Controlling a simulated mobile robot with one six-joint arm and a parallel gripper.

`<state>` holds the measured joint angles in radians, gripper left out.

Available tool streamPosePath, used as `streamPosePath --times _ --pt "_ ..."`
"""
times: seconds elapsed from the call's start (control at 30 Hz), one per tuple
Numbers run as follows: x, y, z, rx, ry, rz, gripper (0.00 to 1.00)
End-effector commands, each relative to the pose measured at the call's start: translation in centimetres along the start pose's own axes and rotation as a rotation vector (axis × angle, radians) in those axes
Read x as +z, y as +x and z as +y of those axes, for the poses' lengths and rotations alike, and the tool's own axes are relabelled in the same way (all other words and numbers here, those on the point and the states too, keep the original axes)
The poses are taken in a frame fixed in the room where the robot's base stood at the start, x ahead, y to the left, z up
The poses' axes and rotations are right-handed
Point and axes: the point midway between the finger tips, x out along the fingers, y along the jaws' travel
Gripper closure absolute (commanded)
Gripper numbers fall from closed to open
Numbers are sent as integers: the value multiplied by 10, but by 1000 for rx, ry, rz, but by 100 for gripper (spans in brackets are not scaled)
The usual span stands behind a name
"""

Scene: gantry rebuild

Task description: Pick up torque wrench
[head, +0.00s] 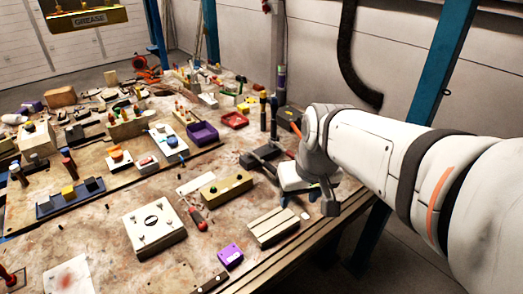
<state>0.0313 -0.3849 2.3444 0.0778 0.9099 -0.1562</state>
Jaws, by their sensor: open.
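I cannot pick out a torque wrench with certainty in the head view. A slim tool with a red handle (198,218) lies on the bench left of my gripper, but it is too small to identify. My gripper (318,196) is at the bench's right side, pointing down beside the slatted wooden block. It is open, and its far side and the space between its fingers are partly hidden by my wrist. I see nothing clearly held in it.
The cluttered workbench (95,215) carries a white square plate (154,228), a slatted wooden block (278,228), a purple box (230,256), a yellow-tan block (226,187) and a purple tray (202,133). Dark upright cylinders (268,115) stand behind my gripper. A blue post (440,70) rises at right.

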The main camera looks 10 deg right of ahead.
Motion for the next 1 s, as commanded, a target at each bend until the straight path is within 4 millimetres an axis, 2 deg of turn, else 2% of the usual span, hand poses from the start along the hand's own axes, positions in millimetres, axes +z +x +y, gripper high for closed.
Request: streamPosePath --times 0.03,0.1,0.27,0.37,0.6,0.7,0.8,1.0 --pt "-20 12 3 -18 -16 -12 52" --pt "-48 22 6 -45 -48 -17 52" --pt "-108 54 18 -106 -118 -19 52" --pt "-144 80 29 -145 -160 -15 52" --pt "-218 158 60 -231 -257 16 52" --pt "-240 189 72 -258 -292 33 52" --pt "-254 212 81 -277 -318 49 52" --pt "-266 233 88 -294 -342 64 52"
